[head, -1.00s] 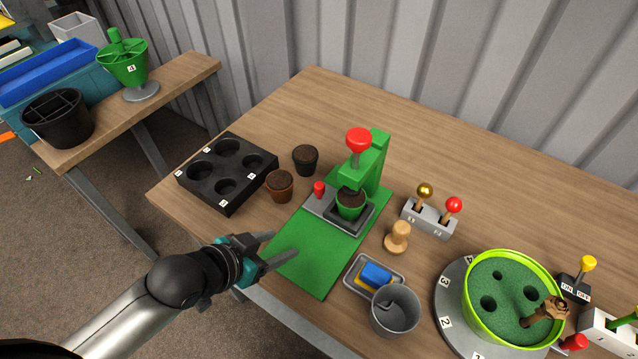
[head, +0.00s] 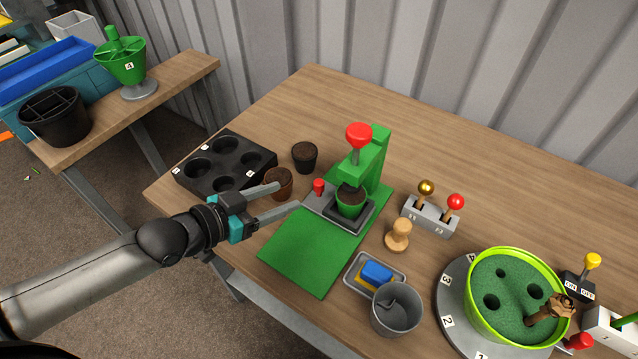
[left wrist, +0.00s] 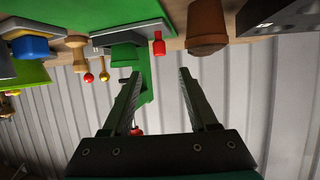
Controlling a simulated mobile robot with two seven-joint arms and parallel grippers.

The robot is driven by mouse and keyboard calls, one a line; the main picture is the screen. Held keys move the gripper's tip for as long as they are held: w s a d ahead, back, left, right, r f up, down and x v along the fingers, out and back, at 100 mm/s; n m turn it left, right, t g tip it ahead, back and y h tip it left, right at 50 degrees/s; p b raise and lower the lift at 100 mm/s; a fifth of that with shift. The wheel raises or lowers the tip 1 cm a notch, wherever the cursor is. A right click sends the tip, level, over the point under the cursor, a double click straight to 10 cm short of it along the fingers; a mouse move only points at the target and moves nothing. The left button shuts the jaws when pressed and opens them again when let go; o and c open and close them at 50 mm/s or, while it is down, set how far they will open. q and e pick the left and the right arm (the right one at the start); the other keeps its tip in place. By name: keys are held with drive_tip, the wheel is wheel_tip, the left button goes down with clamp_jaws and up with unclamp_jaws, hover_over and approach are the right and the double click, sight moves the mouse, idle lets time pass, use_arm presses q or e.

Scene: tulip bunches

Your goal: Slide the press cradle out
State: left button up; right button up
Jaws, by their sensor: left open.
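The press (head: 372,165) is green with a red top knob and stands on a green base board (head: 305,255). The press cradle (head: 318,205) is a grey plate with a small red knob (head: 319,187) at its left. In the left wrist view the red knob (left wrist: 158,43) shows beyond and between the fingers. My right gripper is out of view.
A black tray with holes (head: 222,178) is at the left. A wooden stamp (head: 398,235), a lever box (head: 430,217) and a grey cup (head: 396,312) stand right of the board.

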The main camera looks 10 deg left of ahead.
sight(316, 184)
use_arm(q)
drive_tip(key=b+x, duration=0.2)
drive_tip(key=x, duration=0.8)
drive_tip(key=shift+d+f+b, duration=0.1)
drive_tip(key=shift+b, duration=0.25)
drive_tip(key=shift+w+d+f, duration=0.2)
drive_tip(key=shift+w+d, duration=0.1)
drive_tip(key=shift+w, duration=0.25)
clamp_jaws()
idle(0.5)
